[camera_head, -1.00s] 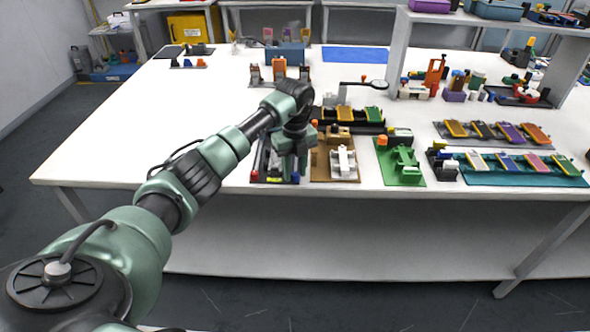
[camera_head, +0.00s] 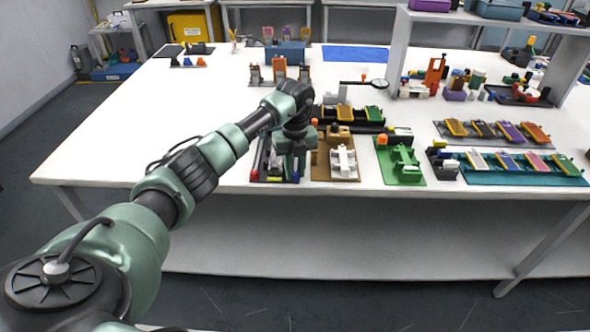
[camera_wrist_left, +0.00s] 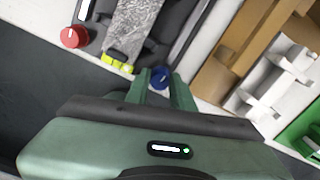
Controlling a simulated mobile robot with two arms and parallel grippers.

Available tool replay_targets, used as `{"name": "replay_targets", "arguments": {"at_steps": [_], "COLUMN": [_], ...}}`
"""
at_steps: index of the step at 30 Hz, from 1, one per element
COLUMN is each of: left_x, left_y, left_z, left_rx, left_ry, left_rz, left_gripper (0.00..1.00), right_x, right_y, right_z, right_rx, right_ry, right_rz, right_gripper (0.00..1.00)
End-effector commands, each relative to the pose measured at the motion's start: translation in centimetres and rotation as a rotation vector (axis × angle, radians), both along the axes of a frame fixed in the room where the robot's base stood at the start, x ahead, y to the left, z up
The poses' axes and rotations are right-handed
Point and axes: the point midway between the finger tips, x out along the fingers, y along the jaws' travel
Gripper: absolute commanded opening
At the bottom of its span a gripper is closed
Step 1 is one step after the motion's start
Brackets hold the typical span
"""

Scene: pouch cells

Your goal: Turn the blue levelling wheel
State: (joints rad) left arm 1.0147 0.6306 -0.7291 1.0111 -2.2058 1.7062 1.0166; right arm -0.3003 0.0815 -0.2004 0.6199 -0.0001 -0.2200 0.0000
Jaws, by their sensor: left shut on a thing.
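The blue levelling wheel (camera_wrist_left: 160,77) is at the front right corner of a dark fixture (camera_head: 263,166). It also shows in the head view (camera_head: 296,178) at the table's front edge. My left gripper (camera_wrist_left: 158,83) reaches down over it, with its two green fingers on either side of the wheel and shut on it. The fingers partly cover the wheel in the wrist view. A red wheel (camera_wrist_left: 73,37) sits at the fixture's other front corner, with a yellow-green piece (camera_wrist_left: 117,63) between them. My right gripper is not in view.
A brown fixture with a white holder (camera_head: 343,162) stands close to the right of the gripper. A green fixture (camera_head: 404,165) is further right. A black rack (camera_head: 350,127) lies behind. The table is clear to the left.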

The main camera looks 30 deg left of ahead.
Motion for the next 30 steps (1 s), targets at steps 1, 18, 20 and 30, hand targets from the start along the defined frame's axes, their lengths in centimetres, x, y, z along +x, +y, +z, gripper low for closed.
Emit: {"name": "replay_targets", "arguments": {"at_steps": [1,18,20,30], "left_x": [0.01,0.05,0.02,0.03], "left_y": [0.1,0.05,0.04,0.0], "left_z": [0.08,0.05,0.04,-0.01], "left_rx": [0.001,0.0,0.0,0.0], "left_ry": [0.0,0.0,0.0,0.0], "left_rz": [-0.036,-0.568,-0.626,-0.949], "left_gripper": [0.0,0.0,0.0,0.0], "right_x": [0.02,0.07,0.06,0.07], "right_y": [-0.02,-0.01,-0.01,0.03], "right_z": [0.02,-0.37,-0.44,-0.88], "right_rx": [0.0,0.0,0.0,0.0], "right_ry": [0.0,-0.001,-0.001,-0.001], "right_rz": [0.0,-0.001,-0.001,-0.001], "right_gripper": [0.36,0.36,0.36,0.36]}}
